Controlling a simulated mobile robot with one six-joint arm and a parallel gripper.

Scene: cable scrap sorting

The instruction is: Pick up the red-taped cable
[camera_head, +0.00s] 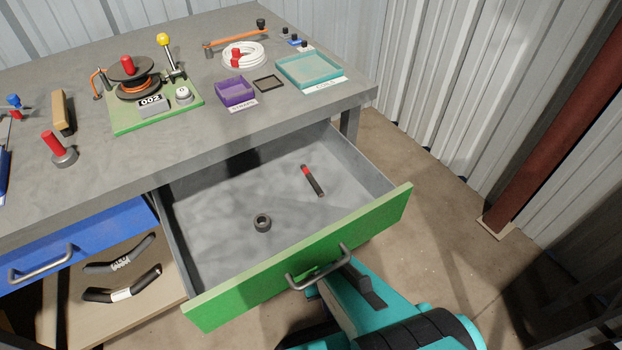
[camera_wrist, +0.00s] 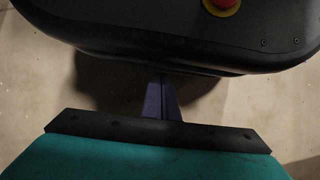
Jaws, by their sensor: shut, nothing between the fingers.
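The red-taped cable (camera_head: 314,184) is a short dark piece with a red band near its upper end. It lies flat in the open green-fronted drawer (camera_head: 215,263), right of the middle and towards the back, clear of the walls. My gripper (camera_wrist: 162,98) shows in the wrist view as narrow dark fingers, shut and empty, over bare floor and close to my own base. The cable is not in the wrist view.
A dark ring (camera_head: 262,222) lies in the drawer left of the cable. The drawer's metal handle (camera_head: 318,272) is close to my arm. The grey bench (camera_head: 270,130) overhangs the drawer's back. Two dark cables (camera_head: 123,294) lie on a lower shelf at left.

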